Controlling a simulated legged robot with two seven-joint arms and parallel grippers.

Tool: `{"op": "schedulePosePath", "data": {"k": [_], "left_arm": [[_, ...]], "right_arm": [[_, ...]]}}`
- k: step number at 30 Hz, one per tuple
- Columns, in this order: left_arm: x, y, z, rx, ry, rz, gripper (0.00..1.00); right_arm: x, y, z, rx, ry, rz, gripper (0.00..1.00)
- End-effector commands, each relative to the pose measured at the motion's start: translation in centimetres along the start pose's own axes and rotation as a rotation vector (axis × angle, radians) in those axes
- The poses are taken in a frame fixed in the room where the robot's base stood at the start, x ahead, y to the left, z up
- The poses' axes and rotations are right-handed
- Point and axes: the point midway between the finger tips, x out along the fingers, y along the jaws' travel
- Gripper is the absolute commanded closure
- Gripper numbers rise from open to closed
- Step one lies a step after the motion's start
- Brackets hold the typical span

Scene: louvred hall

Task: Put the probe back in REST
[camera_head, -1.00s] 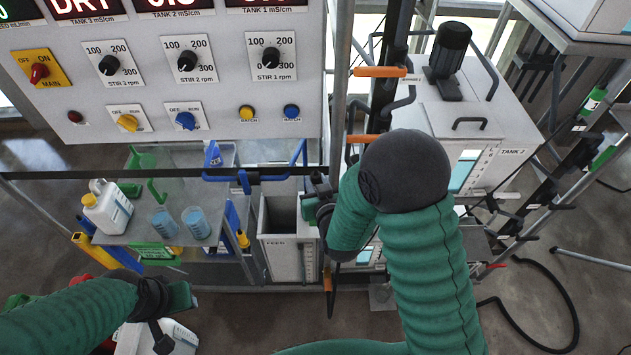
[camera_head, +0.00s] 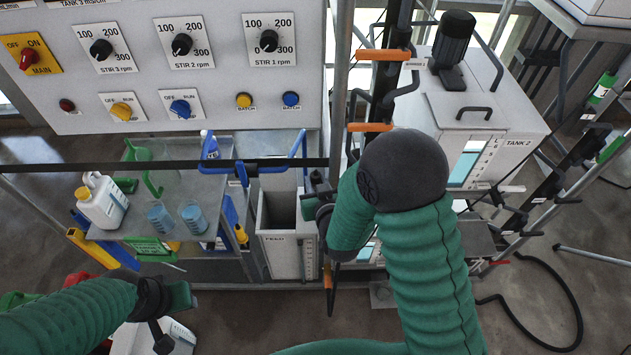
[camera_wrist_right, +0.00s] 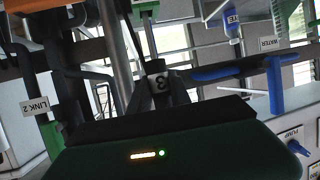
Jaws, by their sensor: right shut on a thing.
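My right gripper (camera_head: 316,208) is at the middle of the head view, just right of the grey FEED bin's opening. Its fingers are mostly hidden by my own wrist there. In the right wrist view the dark fingers are closed around a dark grey piece marked 3, which looks like the probe (camera_wrist_right: 157,82). Its far end is hidden. I cannot make out a holder labelled REST. My left gripper (camera_head: 181,296) is low at the left of the head view, above a white container, and its jaws are too unclear to read.
The FEED bin (camera_head: 263,240) stands beside a grey trolley (camera_head: 150,150) with a white jug (camera_head: 103,203) and blue cups (camera_head: 195,218). A control panel (camera_head: 215,90) rises behind. Tank 2 (camera_head: 500,113) and orange handles (camera_head: 383,55) are at the right. A black hose (camera_head: 570,290) lies on the floor.

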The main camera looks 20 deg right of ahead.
Motion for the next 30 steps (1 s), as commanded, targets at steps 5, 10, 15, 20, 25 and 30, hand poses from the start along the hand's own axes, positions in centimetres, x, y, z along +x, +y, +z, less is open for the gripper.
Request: {"op": "schedulePosePath", "data": {"k": [5,10,15,20,25,30], "left_arm": [[0.8,0.0,0.2,0.0,0.0,0.0,0.64],[1.3,0.0,0.3,0.0,0.0,0.0,0.64],[1.9,0.0,0.4,0.0,0.0,0.0,0.64],[2.4,0.0,0.6,0.0,0.0,0.0,0.64],[2.9,0.0,0.7,0.0,0.0,0.0,0.64],[3.5,0.0,0.8,0.0,0.0,0.0,0.64]], "right_arm": [[0.3,0.0,0.7,0.0,0.001,0.0,1.0],[0.5,0.0,1.3,0.0,0.001,0.0,1.0],[0.8,0.0,1.8,0.0,0.001,0.0,1.0],[1.0,0.0,2.4,0.0,0.001,0.0,1.0],[1.2,0.0,2.9,0.0,0.001,0.0,1.0],[1.4,0.0,3.5,0.0,0.001,0.0,1.0]]}}
